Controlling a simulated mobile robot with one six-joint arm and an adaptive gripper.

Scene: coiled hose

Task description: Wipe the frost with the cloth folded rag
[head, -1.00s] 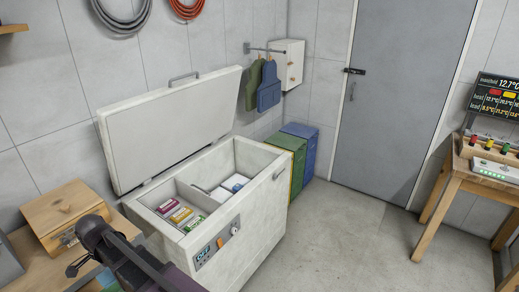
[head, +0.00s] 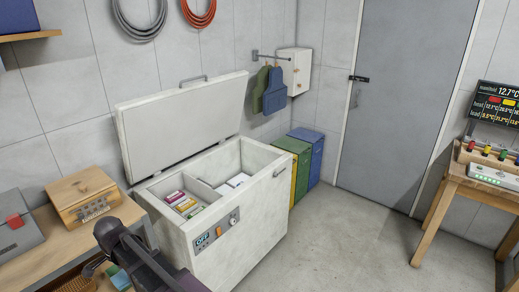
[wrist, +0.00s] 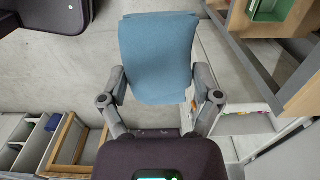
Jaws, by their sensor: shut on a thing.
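A folded blue cloth (wrist: 158,58) is held between the fingers of my gripper (wrist: 160,88) in the wrist view. My gripper is shut on its near end, and the rest sticks out ahead over the grey floor. In the head view the open chest freezer (head: 236,254) stands left of centre, its lid (head: 185,120) raised against the wall. Its display reads OFF. Coloured boxes (head: 186,205) lie in its left compartment and white packs (head: 236,181) further right. I cannot make out frost on its pale walls. My gripper's fingers and hold are not clear in the head view.
A wooden bench (head: 62,243) on the left holds a wooden box (head: 86,195) and a grey case (head: 20,229). Green and blue bins (head: 301,160) stand beyond the freezer. A wooden table (head: 462,187) with instruments is at right. The floor between is clear.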

